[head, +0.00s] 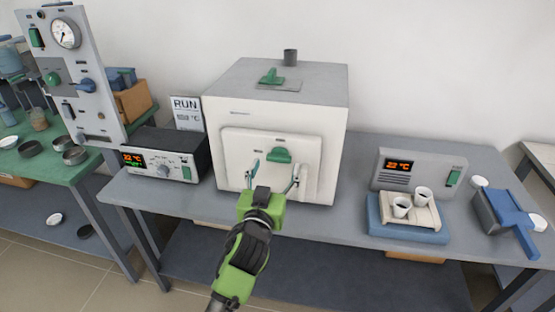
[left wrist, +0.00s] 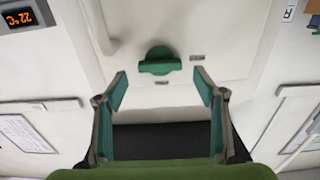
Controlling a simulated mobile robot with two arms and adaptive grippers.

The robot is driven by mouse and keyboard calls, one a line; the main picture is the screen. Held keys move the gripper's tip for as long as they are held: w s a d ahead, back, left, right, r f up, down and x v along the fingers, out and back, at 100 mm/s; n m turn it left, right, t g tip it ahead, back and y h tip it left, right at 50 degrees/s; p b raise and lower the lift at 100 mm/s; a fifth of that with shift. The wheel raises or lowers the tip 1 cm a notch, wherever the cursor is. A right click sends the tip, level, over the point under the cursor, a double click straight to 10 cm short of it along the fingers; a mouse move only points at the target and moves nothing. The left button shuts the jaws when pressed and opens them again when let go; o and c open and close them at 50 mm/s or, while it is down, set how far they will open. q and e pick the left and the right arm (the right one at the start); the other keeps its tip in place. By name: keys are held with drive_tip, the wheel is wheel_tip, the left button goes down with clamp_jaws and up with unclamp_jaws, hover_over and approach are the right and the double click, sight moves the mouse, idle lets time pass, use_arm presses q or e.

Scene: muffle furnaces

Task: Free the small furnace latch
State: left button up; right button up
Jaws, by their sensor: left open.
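The white box furnace (head: 240,115) stands on the grey bench with its door (head: 240,150) shut. A green latch (head: 279,155) sits on the upper part of the door. My left gripper (head: 273,174) is open and empty in front of the door, its fingertips spread to either side and a little below the latch. In the left wrist view, the green latch (left wrist: 160,62) lies beyond and roughly midway between the open fingertips of the gripper (left wrist: 161,85), apart from both. My right gripper is not in view.
A controller (head: 160,163) with an orange display stands left of the furnace. To the right are a grey unit (head: 420,170), a blue tray (head: 400,232) bearing two white cups, and a blue-handled tool (head: 510,215). A green piece (head: 270,77) sits on the furnace top.

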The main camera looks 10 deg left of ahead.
sight(278, 160)
use_arm(q)
drive_tip(key=shift+w, duration=1.85)
drive_tip(key=c, duration=1.1)
